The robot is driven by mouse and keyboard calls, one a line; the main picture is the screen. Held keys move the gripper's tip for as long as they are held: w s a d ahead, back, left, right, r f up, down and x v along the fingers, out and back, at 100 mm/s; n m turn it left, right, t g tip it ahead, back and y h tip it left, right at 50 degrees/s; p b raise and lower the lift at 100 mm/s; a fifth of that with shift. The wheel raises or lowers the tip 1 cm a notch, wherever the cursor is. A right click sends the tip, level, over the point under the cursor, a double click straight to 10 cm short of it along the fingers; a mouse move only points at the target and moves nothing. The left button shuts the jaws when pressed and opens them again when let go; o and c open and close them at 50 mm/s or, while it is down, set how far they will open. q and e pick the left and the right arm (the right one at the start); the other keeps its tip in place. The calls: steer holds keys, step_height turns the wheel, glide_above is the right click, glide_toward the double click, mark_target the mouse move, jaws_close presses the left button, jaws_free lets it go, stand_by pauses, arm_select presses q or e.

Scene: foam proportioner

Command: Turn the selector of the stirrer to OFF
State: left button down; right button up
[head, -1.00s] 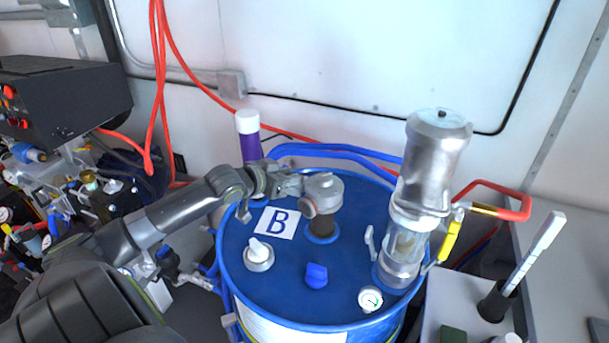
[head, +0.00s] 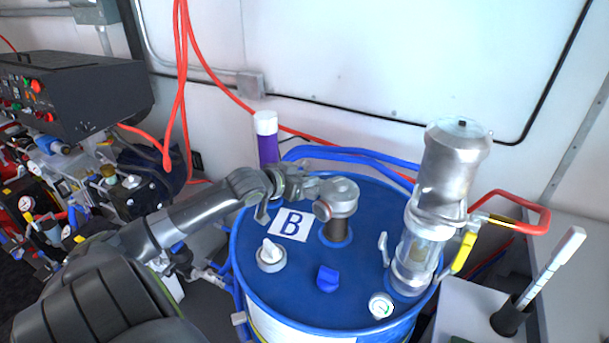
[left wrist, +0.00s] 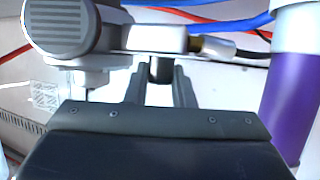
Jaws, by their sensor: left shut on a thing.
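The stirrer (head: 341,196) is a grey motor head on a dark neck, upright on the lid of the blue drum. Its rounded grey housing also shows at the upper left of the left wrist view (left wrist: 62,26), with a grey box joined to its side. My left gripper (head: 296,185) is at the left side of the stirrer. In the left wrist view its dark fingers (left wrist: 160,76) are shut on a small dark part below the grey box, apparently the selector (left wrist: 160,68). The fingers mostly hide this part, and no OFF mark is readable. My right gripper is not in view.
A purple bottle (head: 268,148) and blue pipes (head: 350,154) stand behind. A black control box (head: 75,95) is at left.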

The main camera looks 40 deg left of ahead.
arm_select(q)
steer(key=shift+w+d+r+n+g+y+p, duration=0.15)
steer(key=shift+n+y+p, duration=0.9)
steer(key=shift+p, duration=0.75)
steer(key=shift+s+r+n+g+y+p, duration=0.15)
steer(key=shift+n+y+p, duration=0.9)
steer(key=shift+p, duration=0.7)
steer(key=shift+w+f+n+g+y+p, duration=0.15)
steer(key=shift+n+g+y+p, duration=0.35)
steer(key=shift+n+y, duration=0.55)
steer(key=shift+n+g+y, duration=0.7)
steer(key=shift+n+y, duration=0.25)
steer(key=shift+y, duration=0.4)
steer(key=c, duration=1.5)
jaws_free()
steer(key=shift+w+a+f, duration=0.2)
steer(key=shift+f, duration=0.05)
steer(key=shift+w+b+v, duration=0.2)
steer(key=shift+b+v, duration=2.05)
steer(key=shift+v, duration=6.5)
steer(key=shift+d, duration=0.15)
steer(key=shift+c, duration=0.2)
